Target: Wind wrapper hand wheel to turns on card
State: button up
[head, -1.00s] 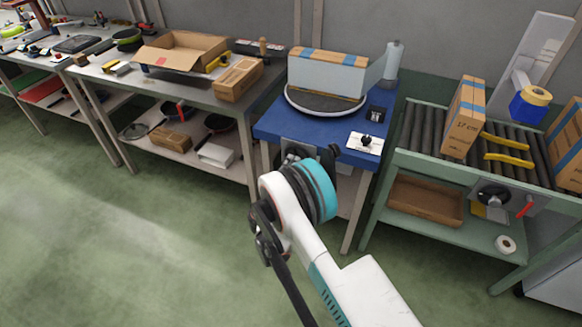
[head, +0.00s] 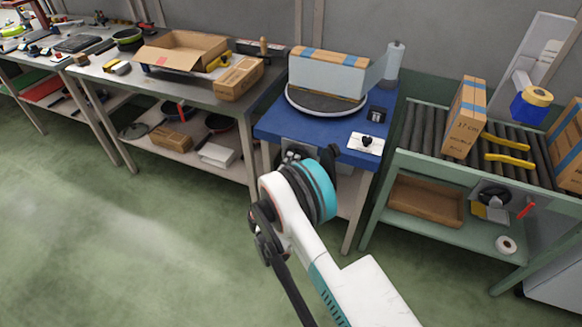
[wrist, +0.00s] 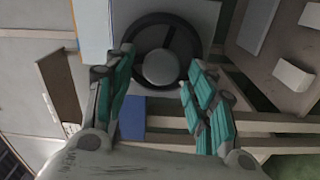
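The black hand wheel (wrist: 152,30) with a grey hub is ahead of my gripper in the wrist view, on the front of the wrapper's blue table (head: 282,125). My gripper (wrist: 158,92) is open, its two teal-padded fingers apart on either side of the wheel's lower part. I cannot tell whether they touch it. In the head view my arm hides most of the wheel. The wrapper's dark turntable (head: 325,106) carries a carton (head: 328,75) partly covered in pale film. A white card (head: 357,147) with a dark mark lies on the table's front right; its turn count is not legible.
A film roll (head: 394,62) stands behind the turntable. A roller conveyor (head: 420,130) with cartons is on the right, with another black wheel (head: 493,195) on its front. A steel bench (head: 200,92) with an open box is on the left. The green floor in front is clear.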

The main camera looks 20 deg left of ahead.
jog(key=shift+d, duration=0.1)
jog(key=shift+r, duration=0.45)
jog(key=o, duration=0.7)
jog(key=r, duration=0.5)
jog(key=shift+w, duration=0.4)
jog(key=r, duration=0.1)
jog(key=s+r, duration=0.1)
jog(key=r, duration=0.1)
jog(key=shift+s+r, duration=0.15)
jog(key=shift+r, duration=0.1)
jog(key=c, duration=0.6)
jog(key=shift+w, duration=0.3)
jog(key=shift+c, duration=0.5)
jog(key=shift+r, duration=0.25)
